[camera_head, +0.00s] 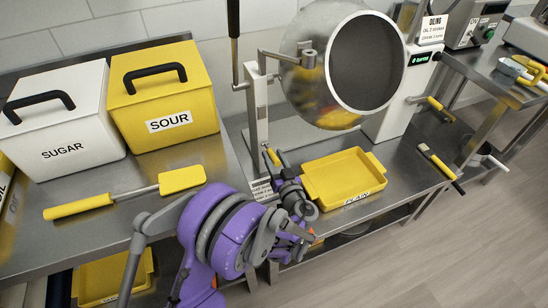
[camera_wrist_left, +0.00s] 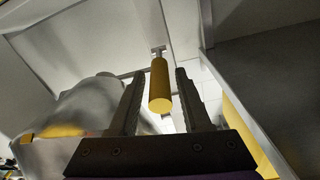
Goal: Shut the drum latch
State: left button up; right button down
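The steel drum (camera_head: 330,65) with a dark round opening is held on a stand at the back of the middle table. A short yellow cylindrical grip (camera_head: 271,156), apparently the latch handle, shows low beside the stand's post. My left gripper (camera_head: 275,160) is at this grip. In the left wrist view the yellow grip (camera_wrist_left: 160,85) lies between the two spread fingers (camera_wrist_left: 156,100), with visible gaps at both sides, so the gripper is open. In that view the rounded grey drum (camera_wrist_left: 80,110) is at the left. My right gripper is not in view.
A yellow tray (camera_head: 345,180) stands just right of my left gripper. White sugar (camera_head: 65,130) and yellow sour (camera_head: 165,100) boxes and a yellow spatula (camera_head: 180,180) are on the left table. Bare steel lies between tray and brush.

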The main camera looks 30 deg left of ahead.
pick_arm(q)
grip_shut()
dwell(1.2)
